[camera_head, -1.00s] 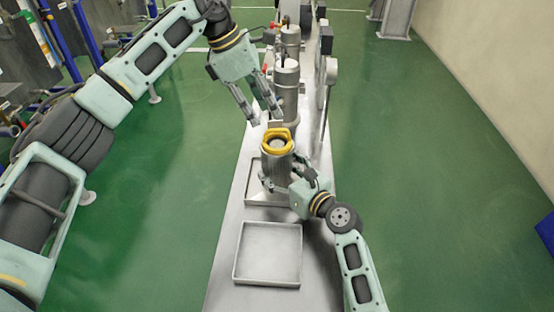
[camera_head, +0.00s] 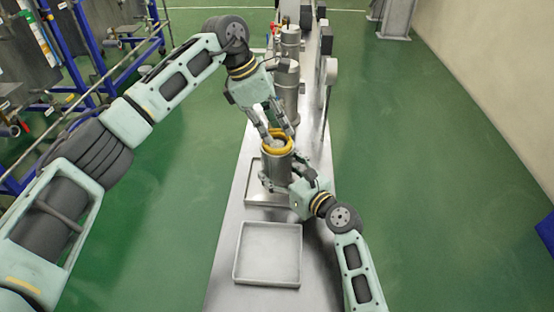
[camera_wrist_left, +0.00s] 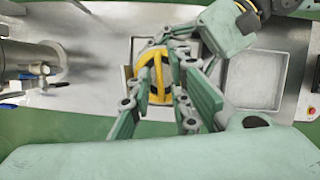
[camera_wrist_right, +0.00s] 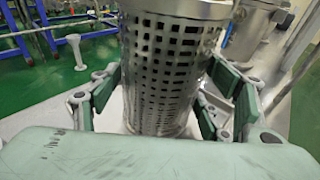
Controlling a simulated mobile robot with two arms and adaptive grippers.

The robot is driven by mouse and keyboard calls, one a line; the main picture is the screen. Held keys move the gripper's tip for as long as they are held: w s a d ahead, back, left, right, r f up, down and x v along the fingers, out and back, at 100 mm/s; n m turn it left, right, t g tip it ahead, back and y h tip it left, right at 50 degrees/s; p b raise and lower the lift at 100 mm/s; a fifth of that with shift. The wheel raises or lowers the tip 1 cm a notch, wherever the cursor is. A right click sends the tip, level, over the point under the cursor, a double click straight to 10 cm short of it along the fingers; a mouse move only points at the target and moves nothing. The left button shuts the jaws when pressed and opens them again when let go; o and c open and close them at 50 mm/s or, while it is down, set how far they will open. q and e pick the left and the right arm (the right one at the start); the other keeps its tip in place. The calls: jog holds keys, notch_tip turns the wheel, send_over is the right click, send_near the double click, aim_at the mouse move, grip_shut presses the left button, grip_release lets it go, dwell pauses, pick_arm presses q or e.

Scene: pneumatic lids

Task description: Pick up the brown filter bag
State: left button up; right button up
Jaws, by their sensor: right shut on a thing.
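The filter bag (camera_head: 278,150) shows as a yellow-brown ring at the top of a metal perforated cylinder (camera_head: 276,172); the rest of the bag is hidden inside. The ring also shows in the left wrist view (camera_wrist_left: 143,75). My left gripper (camera_head: 277,134) points down from above, its fingers apart on either side of the ring. I cannot tell whether the fingertips touch it. My right gripper (camera_head: 284,188) is shut around the cylinder's lower side and holds it upright. The cylinder fills the middle of the right wrist view (camera_wrist_right: 168,75).
An empty square tray (camera_head: 267,283) lies on the narrow metal bench (camera_head: 223,260) in front, with another tray (camera_head: 250,198) under the cylinder. Grey metal housings (camera_head: 287,88) stand behind on the bench.

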pick_arm(q)
grip_shut()
pick_arm(e)
jog(key=shift+s+f, duration=0.15)
jog(key=shift+f, duration=0.35)
pick_arm(q)
jog(key=shift+r, duration=0.2)
notch_tip(320, 180, up, 18)
jog(key=s+a, duration=0.3)
jog(key=a, duration=1.4)
jog(key=shift+a, duration=0.4)
